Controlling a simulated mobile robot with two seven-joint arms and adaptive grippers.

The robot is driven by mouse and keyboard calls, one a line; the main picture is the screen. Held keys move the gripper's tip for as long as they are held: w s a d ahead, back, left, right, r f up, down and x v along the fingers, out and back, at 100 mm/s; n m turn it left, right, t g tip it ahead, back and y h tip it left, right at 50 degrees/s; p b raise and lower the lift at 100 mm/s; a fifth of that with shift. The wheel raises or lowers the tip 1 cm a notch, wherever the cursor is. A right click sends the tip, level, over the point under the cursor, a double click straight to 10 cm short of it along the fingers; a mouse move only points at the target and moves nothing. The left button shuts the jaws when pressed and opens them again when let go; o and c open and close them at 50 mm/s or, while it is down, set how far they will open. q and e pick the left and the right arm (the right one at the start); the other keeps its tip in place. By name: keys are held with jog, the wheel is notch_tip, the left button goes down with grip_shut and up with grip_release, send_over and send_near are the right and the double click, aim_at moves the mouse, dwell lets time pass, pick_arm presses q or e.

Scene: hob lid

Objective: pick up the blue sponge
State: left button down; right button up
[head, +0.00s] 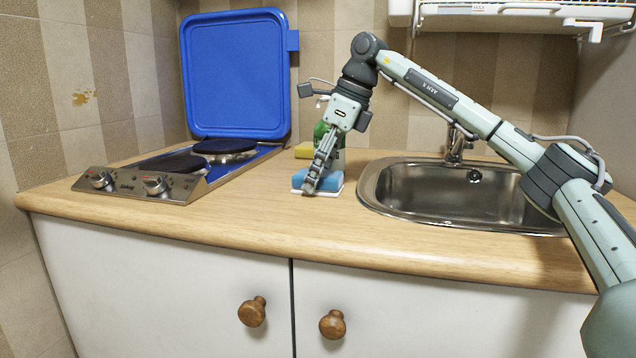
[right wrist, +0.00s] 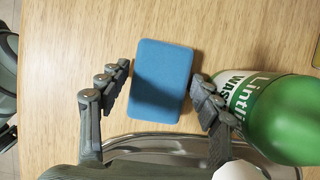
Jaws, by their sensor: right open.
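The blue sponge (head: 333,181) lies on the wooden counter, left of the sink, with a white edge showing beneath it. My right gripper (head: 312,187) reaches down over it and hides part of it in the head view. In the right wrist view the sponge (right wrist: 162,82) lies between the two spread fingers (right wrist: 160,84). A gap shows on the left side; the right finger is close to the sponge's edge, and I cannot tell whether it touches. The right gripper is open. My left gripper is in neither view.
A green bottle (right wrist: 285,120) stands close beside the right finger. A yellow item (head: 303,151) is behind the gripper. The steel sink (head: 460,195) is to the right. The hob (head: 150,182) with its raised blue lid (head: 235,75) is to the left. The front counter is clear.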

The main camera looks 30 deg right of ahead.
jog(key=shift+f, duration=0.25)
dwell(0.4)
jog(key=c, duration=0.7)
